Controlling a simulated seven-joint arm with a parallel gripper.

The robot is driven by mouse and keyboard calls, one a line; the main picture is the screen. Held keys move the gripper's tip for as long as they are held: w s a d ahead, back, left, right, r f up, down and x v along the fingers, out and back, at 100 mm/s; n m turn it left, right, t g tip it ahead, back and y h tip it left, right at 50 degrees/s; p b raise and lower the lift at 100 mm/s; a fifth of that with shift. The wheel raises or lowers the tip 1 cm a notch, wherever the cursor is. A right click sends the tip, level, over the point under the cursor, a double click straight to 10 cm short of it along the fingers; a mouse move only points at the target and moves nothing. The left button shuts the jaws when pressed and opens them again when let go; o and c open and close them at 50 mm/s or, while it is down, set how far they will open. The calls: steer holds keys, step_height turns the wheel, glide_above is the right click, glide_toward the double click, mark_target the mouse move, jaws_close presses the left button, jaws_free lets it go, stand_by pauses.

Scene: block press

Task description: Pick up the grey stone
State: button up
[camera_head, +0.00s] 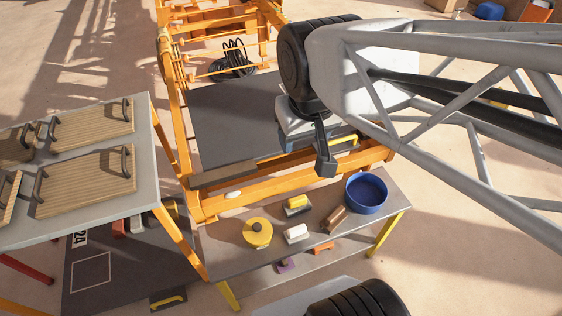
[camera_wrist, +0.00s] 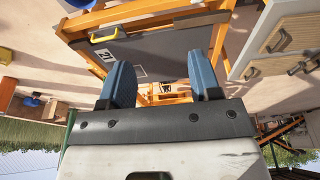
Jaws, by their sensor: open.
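I cannot make out a clearly grey stone in either view. A small pale oval object (camera_head: 234,195) lies at the back left of the low grey table (camera_head: 225,262), beside the orange frame; I cannot tell if it is the stone. My gripper (camera_head: 325,160) is above and behind that table, over the orange frame's front beam, and seen partly from behind. In the wrist view my gripper (camera_wrist: 160,62) shows two blue fingers spread wide with nothing between them. A dark panel with a yellow handle lies beyond the fingers.
The low table holds a yellow round lidded object (camera_head: 257,233), a yellow-topped block (camera_head: 297,205), a white block (camera_head: 297,233), a brown block (camera_head: 333,219) and a blue bowl (camera_head: 367,194). The orange frame (camera_head: 290,182) borders it. A higher table with wooden boards (camera_head: 95,180) stands left.

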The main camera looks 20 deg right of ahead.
steer(key=m+g, duration=0.3)
steer(key=m, duration=1.5)
glide_above(297, 198)
step_height(297, 198, down, 44)
steer(key=shift+f, duration=0.35)
steer(key=shift+f, duration=1.25)
